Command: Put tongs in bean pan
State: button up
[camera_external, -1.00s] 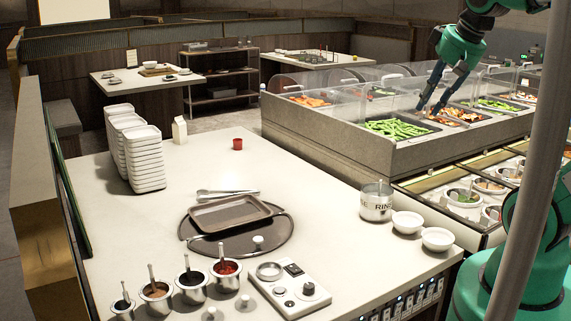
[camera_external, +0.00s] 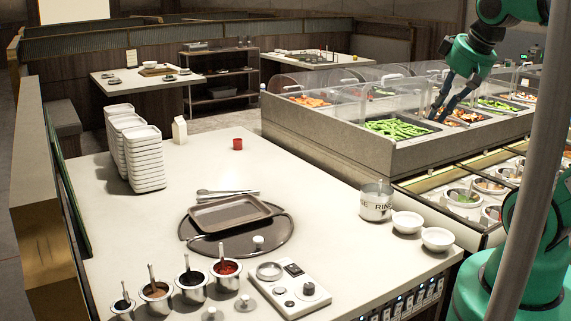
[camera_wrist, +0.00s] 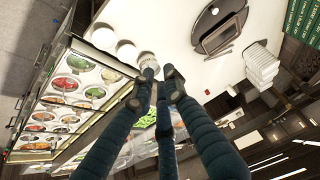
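The silver tongs (camera_external: 226,192) lie on the pale counter, just behind a brown tray. The bean pan, filled with green beans (camera_external: 396,129), sits in the glass-fronted food bar at the right. My gripper (camera_external: 441,112) is over the food bar, to the right of the beans, with its dark fingers pointing down and spread. In the wrist view my gripper (camera_wrist: 157,88) shows its fingers apart, with nothing seen between them. I cannot tell how high the fingertips are above the pans.
The brown tray (camera_external: 228,213) rests on a dark round plate. White dish stacks (camera_external: 140,160), sauce pots (camera_external: 191,287) and a labelled container (camera_external: 376,205) stand on the counter. A clear glass guard (camera_external: 345,98) fronts the food bar.

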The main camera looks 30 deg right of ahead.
jog(key=w+a+r+n+y, duration=0.15)
jog(key=w+r, duration=0.25)
jog(key=w, duration=0.7)
jog(key=w+a+r+n+h, duration=0.15)
jog(key=w+r, duration=0.25)
jog(key=w, duration=0.6)
jog(key=w+a+f+n+g+y+b, duration=0.1)
jog(key=w+f+n, duration=0.1)
jog(key=w, duration=1)
jog(key=w+a+f+n+g+y, duration=0.1)
jog(key=w+f, duration=0.1)
jog(key=w, duration=0.9)
jog(key=w+a+f+n, duration=0.2)
jog(key=w+f, duration=0.5)
jog(key=w, duration=0.3)
jog(key=w+a+f+n, duration=0.1)
jog(key=w+f, duration=0.7)
jog(key=w, duration=0.2)
jog(key=w+a+f+n, duration=0.1)
jog(key=w+f, duration=0.3)
jog(key=f, duration=0.4)
jog(key=w+a+f+n+g+y+b, duration=0.1)
jog(key=w+f, duration=0.3)
jog(key=f, duration=0.3)
jog(key=w+a+f+n+y, duration=0.1)
jog(key=w+f, duration=0.4)
jog(key=f, duration=0.3)
jog(key=shift+a+f, duration=0.2)
jog(key=shift+f, duration=0.15)
